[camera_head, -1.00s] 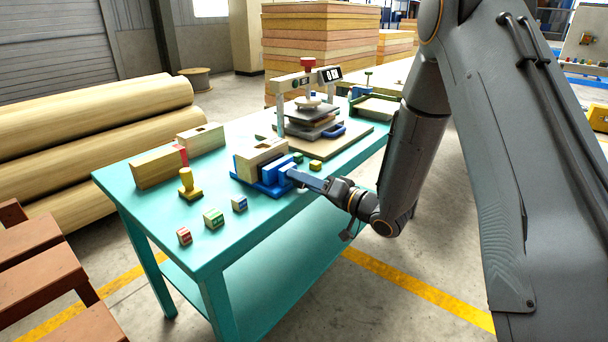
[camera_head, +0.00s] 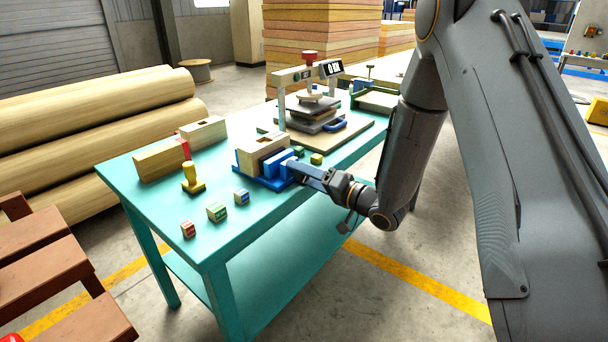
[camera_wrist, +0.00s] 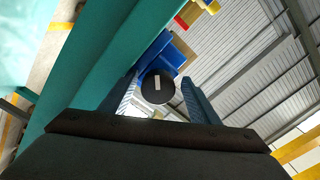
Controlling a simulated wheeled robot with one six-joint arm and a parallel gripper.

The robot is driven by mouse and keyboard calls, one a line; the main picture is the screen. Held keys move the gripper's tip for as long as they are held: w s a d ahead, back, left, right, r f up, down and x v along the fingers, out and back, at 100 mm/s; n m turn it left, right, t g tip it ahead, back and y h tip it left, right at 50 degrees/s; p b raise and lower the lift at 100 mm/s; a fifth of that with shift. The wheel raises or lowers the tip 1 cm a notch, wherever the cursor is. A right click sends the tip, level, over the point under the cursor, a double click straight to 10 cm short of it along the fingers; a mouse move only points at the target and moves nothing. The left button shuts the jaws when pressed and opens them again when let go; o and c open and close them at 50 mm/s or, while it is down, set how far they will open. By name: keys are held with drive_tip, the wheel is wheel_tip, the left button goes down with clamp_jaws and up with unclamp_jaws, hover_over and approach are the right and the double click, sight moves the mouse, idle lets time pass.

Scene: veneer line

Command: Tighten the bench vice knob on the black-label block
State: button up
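The blue bench vice (camera_head: 264,184) stands on the teal table with a pale wooden block (camera_head: 262,147) in it. I cannot make out a black label on this block. The vice's knob is a round black disc with a white mark (camera_wrist: 157,88) in the wrist view. The fingers of my gripper (camera_wrist: 160,84) stand on either side of the knob, with a narrow gap showing on the right, so they look open around it. In the head view my gripper (camera_head: 292,170) reaches the vice from the right, and the knob is hidden there.
Small cubes with coloured labels (camera_head: 217,212) and a yellow stamp-like piece (camera_head: 191,180) stand at the table's (camera_head: 170,225) near left. Longer wooden blocks (camera_head: 160,163) lie behind them. A press (camera_head: 318,110) with a display stands behind the vice.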

drive_tip(key=shift+d, duration=0.2)
drive_tip(key=shift+s+d, duration=0.15)
drive_tip(key=shift+d, duration=0.05)
drive_tip(key=v, duration=0.7)
drive_tip(key=shift+b, duration=0.3)
drive_tip(key=shift+d, duration=0.15)
